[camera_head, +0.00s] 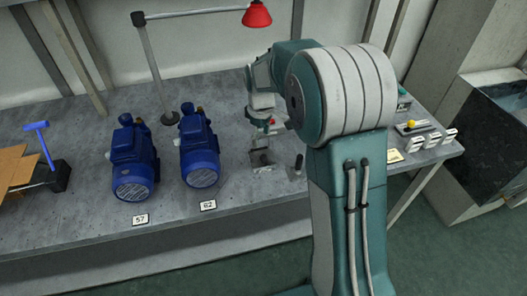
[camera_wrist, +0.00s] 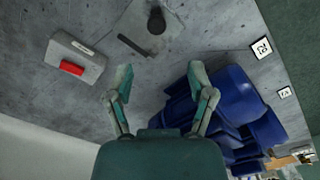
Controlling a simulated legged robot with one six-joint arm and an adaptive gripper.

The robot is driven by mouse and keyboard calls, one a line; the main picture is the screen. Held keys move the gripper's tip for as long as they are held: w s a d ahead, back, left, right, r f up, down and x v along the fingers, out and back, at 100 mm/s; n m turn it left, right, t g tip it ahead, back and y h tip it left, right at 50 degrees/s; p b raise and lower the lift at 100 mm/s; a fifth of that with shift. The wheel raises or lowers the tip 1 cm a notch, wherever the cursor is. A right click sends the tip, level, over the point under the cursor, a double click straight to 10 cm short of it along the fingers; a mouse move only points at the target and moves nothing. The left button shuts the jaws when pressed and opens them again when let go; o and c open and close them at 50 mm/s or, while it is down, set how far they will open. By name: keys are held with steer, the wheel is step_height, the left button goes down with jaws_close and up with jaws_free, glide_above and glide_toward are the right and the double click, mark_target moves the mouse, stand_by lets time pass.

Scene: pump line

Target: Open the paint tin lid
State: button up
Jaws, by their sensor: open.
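I cannot make out a paint tin or its lid in either view. My gripper (camera_wrist: 160,82) is open, with its two teal fingers spread and bare grey bench between them in the wrist view. A blue pump (camera_wrist: 235,100) is close beside the right finger. A dark cylinder (camera_wrist: 157,20) stands beyond the fingertips, with a flat black bar (camera_wrist: 135,46) lying near it. The dark cylinder also shows in the head view (camera_head: 298,165), just left of my arm. My arm hides part of the bench there.
Two blue pumps (camera_head: 134,160) (camera_head: 199,148) stand on the grey bench (camera_head: 90,215) behind number labels. A grey box with a red top piece (camera_wrist: 73,68) is left of my gripper. A red lamp (camera_head: 257,14) hangs above. A blue T-handle (camera_head: 40,145) and cardboard (camera_head: 15,168) are left.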

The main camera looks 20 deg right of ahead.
mark_target(264, 156)
steer(key=f, duration=0.2)
steer(key=d+f, duration=0.1)
steer(key=f, duration=0.5)
steer(key=shift+d+f, duration=0.15)
steer(key=shift+f, duration=0.15)
steer(key=shift+a, duration=0.45)
steer(key=shift+d, duration=0.2)
jaws_close()
